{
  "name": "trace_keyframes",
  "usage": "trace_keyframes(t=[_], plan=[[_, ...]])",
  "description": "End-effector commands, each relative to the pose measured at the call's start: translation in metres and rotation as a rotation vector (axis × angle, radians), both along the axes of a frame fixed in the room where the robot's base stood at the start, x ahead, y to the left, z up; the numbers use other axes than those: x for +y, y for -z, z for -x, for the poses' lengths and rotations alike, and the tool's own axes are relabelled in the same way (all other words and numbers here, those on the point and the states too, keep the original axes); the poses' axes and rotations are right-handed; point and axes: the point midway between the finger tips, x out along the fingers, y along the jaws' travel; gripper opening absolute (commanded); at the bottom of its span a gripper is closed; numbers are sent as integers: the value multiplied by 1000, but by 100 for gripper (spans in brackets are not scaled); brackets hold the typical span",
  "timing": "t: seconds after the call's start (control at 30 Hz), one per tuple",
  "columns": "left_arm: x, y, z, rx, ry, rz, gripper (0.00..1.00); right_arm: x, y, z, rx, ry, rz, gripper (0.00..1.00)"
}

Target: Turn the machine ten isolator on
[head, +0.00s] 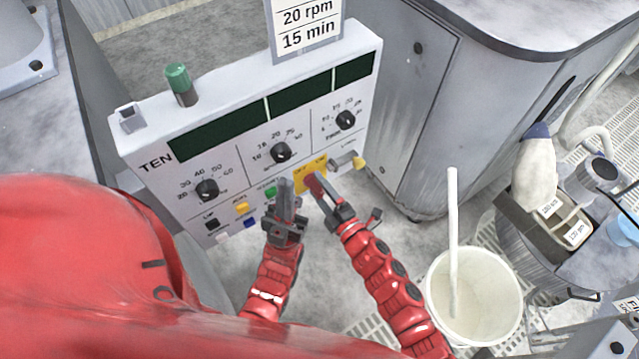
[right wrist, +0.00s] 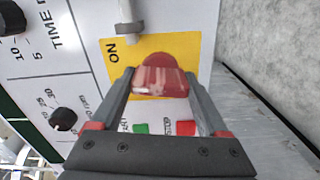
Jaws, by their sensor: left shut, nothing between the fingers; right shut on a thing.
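The machine ten panel (head: 140,180) is a tilted white box marked TEN. Its isolator is a red knob (right wrist: 160,75) on a yellow plate (right wrist: 188,52) with an ON label; the plate also shows in the head view (head: 322,163). My right gripper (right wrist: 160,92) has a finger on each side of the red knob and is shut on it. In the head view my right gripper (head: 318,188) partly covers the knob, so which way it points is unclear. My left gripper (head: 285,188) is shut and empty, just left of the yellow plate.
Three black dials (head: 280,152) and several coloured buttons (head: 242,208) are on the panel, with a grey lever (right wrist: 127,25) close to the plate. A white bucket (head: 500,295) with a stick stands at lower right. A grey cabinet (head: 420,120) is behind.

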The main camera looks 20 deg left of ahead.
Motion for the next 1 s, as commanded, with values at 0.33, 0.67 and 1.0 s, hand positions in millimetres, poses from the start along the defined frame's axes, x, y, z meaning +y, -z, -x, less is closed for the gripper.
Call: trace_keyframes(t=[0.33, 0.67, 1.0], plan=[[0, -32, 0, 0, 0, 0, 0, -1, -3, 0, 255, 2, -195, 22], [0, -50, 0, 0, 0, 0, 0, -1, -1, 0, 424, 2, -328, 22], [0, -56, 0, 0, 0, 0, 0, -1, 1, 0, 498, 3, -385, 22]])
